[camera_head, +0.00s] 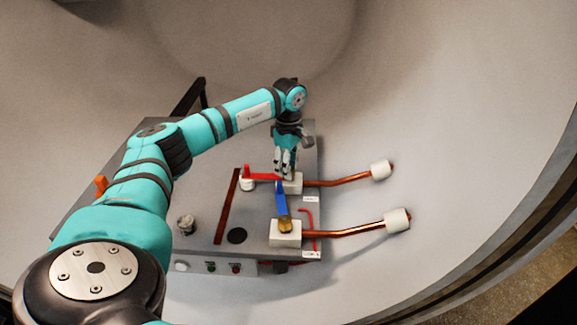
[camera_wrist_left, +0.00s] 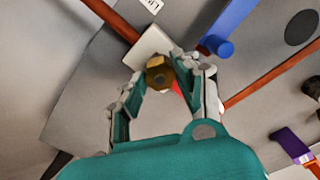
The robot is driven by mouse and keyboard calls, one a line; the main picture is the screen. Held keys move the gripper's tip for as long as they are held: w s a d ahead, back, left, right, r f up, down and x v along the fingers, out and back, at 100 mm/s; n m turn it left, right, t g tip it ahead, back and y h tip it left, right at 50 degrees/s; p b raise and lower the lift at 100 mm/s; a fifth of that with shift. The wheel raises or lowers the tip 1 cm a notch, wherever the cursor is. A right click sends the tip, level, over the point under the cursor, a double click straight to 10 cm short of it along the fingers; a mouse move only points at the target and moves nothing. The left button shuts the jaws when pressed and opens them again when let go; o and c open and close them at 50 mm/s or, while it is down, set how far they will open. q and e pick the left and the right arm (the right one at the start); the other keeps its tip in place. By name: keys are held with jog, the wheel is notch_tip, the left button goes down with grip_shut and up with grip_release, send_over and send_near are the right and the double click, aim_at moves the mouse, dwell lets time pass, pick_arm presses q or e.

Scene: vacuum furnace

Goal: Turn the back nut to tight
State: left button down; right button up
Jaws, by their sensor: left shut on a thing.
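The back nut (camera_wrist_left: 158,76) is a brass hex nut over a white block, which also shows in the head view (camera_head: 293,186). My left gripper (camera_head: 284,170) comes down from above onto this block. In the left wrist view its fingertips (camera_wrist_left: 165,72) are shut on the nut, one on each side. In the head view the fingers hide most of the nut. A second brass nut (camera_head: 285,226) sits on the front white block (camera_head: 284,240), apart from the gripper. My right gripper is in neither view.
A red handle (camera_head: 262,177) and a blue handle (camera_head: 281,198) lie close to the gripper. Copper rods (camera_head: 340,182) with white ends run right from the blocks. A dark disc (camera_head: 237,236) and a knob (camera_head: 186,224) are on the grey plate. The curved chamber wall surrounds it.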

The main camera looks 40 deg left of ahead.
pick_arm(q)
jog(key=m, duration=0.5)
jog(key=shift+w+r+m, duration=0.1)
jog(key=shift+r+m, duration=0.05)
jog(key=shift+m, duration=0.25)
dwell(0.4)
jog(key=c, duration=1)
grip_release()
jog(key=shift+o, duration=0.2)
notch_tip(320, 180, up, 12)
